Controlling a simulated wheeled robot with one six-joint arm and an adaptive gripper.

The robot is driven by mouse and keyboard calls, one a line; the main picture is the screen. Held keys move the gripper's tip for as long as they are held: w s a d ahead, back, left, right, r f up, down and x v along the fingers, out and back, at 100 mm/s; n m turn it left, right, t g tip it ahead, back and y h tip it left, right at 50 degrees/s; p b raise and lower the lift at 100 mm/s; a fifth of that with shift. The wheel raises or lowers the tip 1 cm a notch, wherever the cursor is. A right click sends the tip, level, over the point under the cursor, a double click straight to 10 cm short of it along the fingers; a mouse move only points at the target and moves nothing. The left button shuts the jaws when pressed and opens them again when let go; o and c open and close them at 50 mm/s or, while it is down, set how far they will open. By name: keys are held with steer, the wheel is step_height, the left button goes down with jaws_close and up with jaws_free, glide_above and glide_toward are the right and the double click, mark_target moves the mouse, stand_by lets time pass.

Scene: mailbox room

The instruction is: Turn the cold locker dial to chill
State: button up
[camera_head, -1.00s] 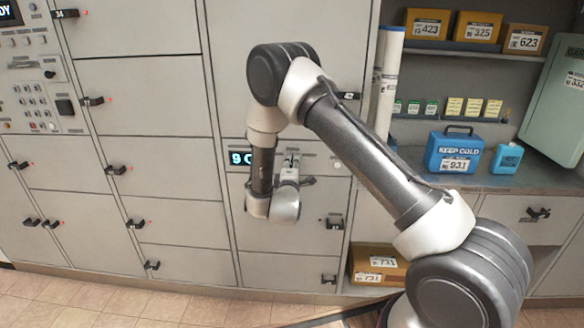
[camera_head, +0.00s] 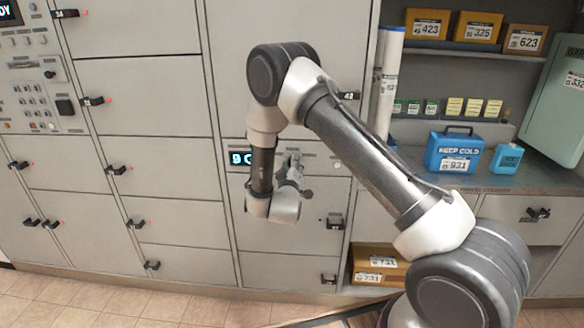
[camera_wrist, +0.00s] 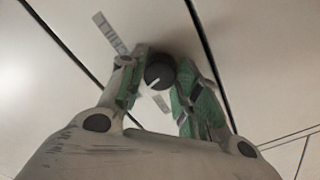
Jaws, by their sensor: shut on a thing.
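The dial (camera_wrist: 160,74) is a round dark knob with a pale pointer line, on the pale locker front in the wrist view. My gripper (camera_wrist: 160,82) is shut on the dial, with a green-padded finger on each side of it. In the head view my gripper (camera_head: 292,168) is at the locker panel, just right of a small lit display (camera_head: 240,158) that reads "9 C", partly covered by my arm. The dial is hidden behind my gripper in the head view.
Locker doors with black latches (camera_head: 116,169) surround the panel. Right of my arm, a shelf counter (camera_head: 480,180) holds a blue "KEEP COLD" box (camera_head: 453,150) and a smaller blue pack (camera_head: 507,158). A cardboard box (camera_head: 378,262) sits low. Tiled floor lies below.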

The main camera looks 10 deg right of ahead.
steer(key=shift+m, duration=7.2)
steer(key=o, duration=1.1)
steer(key=shift+c, duration=0.2)
